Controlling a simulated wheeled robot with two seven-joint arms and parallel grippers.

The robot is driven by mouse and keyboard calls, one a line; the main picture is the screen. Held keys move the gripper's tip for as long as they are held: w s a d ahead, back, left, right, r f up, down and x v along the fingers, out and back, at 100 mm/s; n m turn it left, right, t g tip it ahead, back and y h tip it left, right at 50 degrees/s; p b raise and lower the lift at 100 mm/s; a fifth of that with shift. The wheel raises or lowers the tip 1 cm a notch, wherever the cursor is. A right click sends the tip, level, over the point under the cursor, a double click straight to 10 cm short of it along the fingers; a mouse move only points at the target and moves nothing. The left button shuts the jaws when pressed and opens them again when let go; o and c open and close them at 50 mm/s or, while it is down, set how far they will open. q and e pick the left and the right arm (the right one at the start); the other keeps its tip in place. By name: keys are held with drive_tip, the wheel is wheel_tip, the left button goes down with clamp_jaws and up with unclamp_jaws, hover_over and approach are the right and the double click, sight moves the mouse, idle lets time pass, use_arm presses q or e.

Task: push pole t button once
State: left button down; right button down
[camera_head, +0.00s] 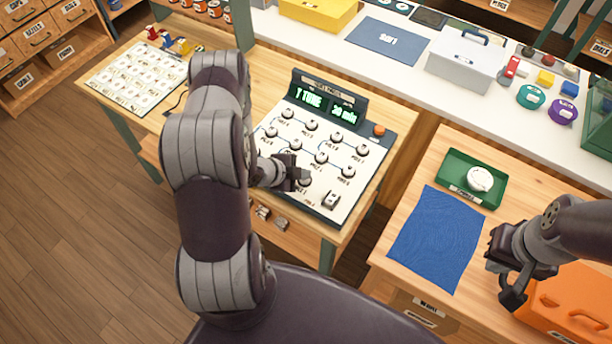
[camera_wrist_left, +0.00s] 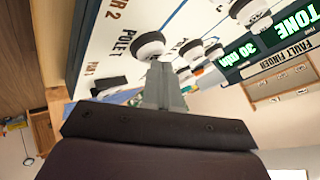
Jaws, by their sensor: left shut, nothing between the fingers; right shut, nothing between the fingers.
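A fault-finder panel (camera_head: 316,195) with a white face, round white-and-black buttons and a green-lit display (camera_head: 325,107) stands on the wooden bench. In the left wrist view, the button beside the printed "POLE T" (camera_wrist_left: 148,45) is right at the tips of my left gripper (camera_wrist_left: 160,72). I cannot tell whether they touch. In the head view, my left gripper (camera_head: 300,178) is shut and empty, low over the panel's near-left part, and hides some of it. My right gripper (camera_head: 505,275) is shut and empty over the right table, away from the panel.
A printed card sheet (camera_head: 135,78) lies left of the panel. On the right table are a blue mat (camera_head: 437,240), a green tray (camera_head: 455,178) with a round white item, and an orange case (camera_head: 575,310). A grey toolbox (camera_head: 465,64) stands on the back counter.

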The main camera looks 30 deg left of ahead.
use_arm(q)
drive_tip(key=shift+r+p, duration=0.55)
drive_tip(key=shift+r, duration=0.25)
wheel_tip(320, 180, up, 6)
drive_tip(key=p, duration=0.5)
idle(0.3)
